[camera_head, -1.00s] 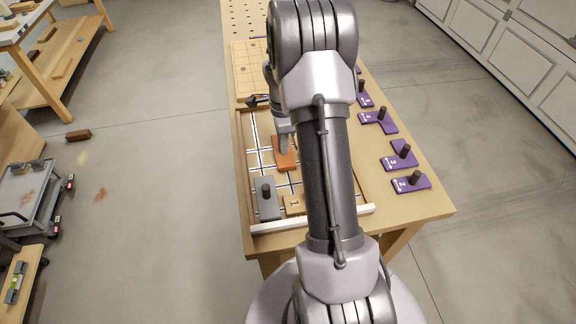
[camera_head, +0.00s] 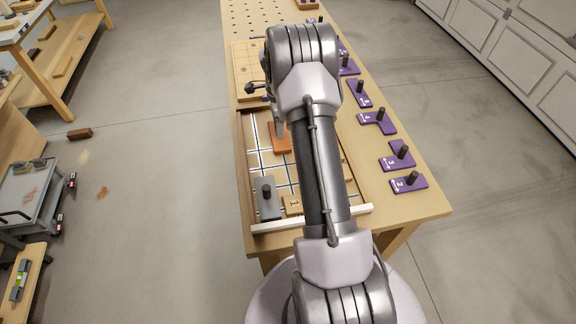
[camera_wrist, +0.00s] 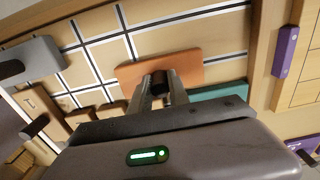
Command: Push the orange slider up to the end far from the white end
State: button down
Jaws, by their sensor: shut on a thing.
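The orange slider (camera_head: 285,143) lies in the tray (camera_head: 243,175), in the upper half, well away from the white end (camera_head: 312,218). In the wrist view the orange slider (camera_wrist: 190,68) is a flat block with a dark upright knob. My gripper (camera_wrist: 158,88) is shut on that knob. In the head view my gripper (camera_head: 278,120) comes down over the slider, and my arm hides its right side. A gap of bare tray floor shows between the slider and the far wall.
A grey slider (camera_head: 268,205) and a wooden block (camera_head: 293,204) sit near the white end. A teal piece (camera_wrist: 222,93) lies close beside the orange slider in the wrist view. Purple numbered pieces with knobs (camera_head: 408,183) line the bench's right side. My arm hides much of the tray.

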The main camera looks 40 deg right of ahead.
jog(key=shift+w+d, duration=0.35)
jog(key=shift+w, duration=0.15)
jog(key=shift+w+d+p, duration=0.35)
jog(key=shift+w+d, duration=0.2)
jog(key=shift+w, duration=0.35)
jog(key=shift+w+d+p, duration=0.35)
jog(key=shift+w+d, duration=0.2)
jog(key=shift+w, duration=0.4)
jog(key=shift+w+d+p, duration=0.35)
jog(key=shift+w+d, duration=0.2)
jog(key=shift+w, duration=0.35)
jog(key=c, duration=1.2)
grip_release()
jog(key=shift+c, duration=0.2)
notch_tip(320, 180, up, 8)
jog(key=p, duration=0.4)
jog(key=shift+f, duration=0.25)
